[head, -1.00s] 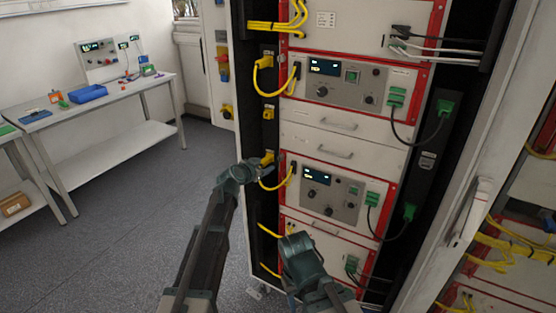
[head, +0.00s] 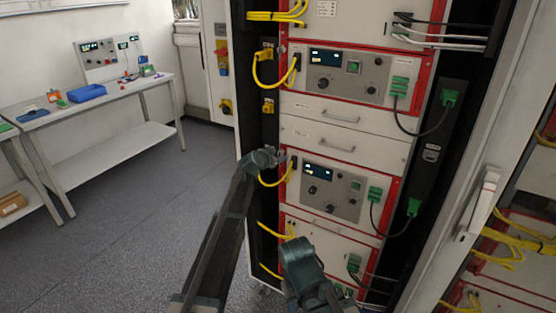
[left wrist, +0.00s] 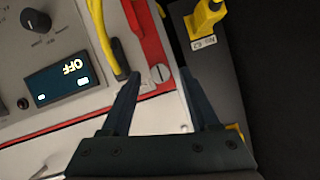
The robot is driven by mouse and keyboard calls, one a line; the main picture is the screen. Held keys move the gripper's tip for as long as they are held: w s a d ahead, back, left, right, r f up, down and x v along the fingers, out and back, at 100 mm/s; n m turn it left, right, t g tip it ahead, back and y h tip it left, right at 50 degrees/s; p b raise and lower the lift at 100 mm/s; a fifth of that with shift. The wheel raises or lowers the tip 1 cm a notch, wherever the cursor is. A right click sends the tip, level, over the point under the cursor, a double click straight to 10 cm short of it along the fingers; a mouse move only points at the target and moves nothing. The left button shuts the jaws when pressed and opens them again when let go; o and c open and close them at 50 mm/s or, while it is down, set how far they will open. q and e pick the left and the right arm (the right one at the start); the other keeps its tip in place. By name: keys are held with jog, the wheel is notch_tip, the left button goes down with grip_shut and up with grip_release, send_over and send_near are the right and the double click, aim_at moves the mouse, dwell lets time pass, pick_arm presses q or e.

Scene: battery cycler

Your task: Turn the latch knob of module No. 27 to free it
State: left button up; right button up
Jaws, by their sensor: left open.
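The module (head: 330,190) has a grey front, a red frame and a lit display in the head view. In the left wrist view its display (left wrist: 62,76) reads OFF upside down. A round slotted latch knob (left wrist: 160,73) sits on the module's edge beside the red strip. My left gripper (left wrist: 160,74) is open, its fingertips to either side of the knob in the picture; contact is not clear. In the head view my left gripper (head: 279,157) is at the module's left edge and hides the knob. My right arm's end is low before the rack, its fingers hidden.
A yellow cable (left wrist: 104,38) plugs in close to the left finger in the wrist view. A yellow plug and a small label (left wrist: 205,43) sit on the dark strip. Another module (head: 345,75) is above. A workbench (head: 125,90) stands far left; the floor between is clear.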

pick_arm(q)
jog(key=shift+w+d+f, duration=0.1)
jog(key=shift+w+d, duration=0.05)
jog(key=shift+w, duration=0.2)
grip_shut()
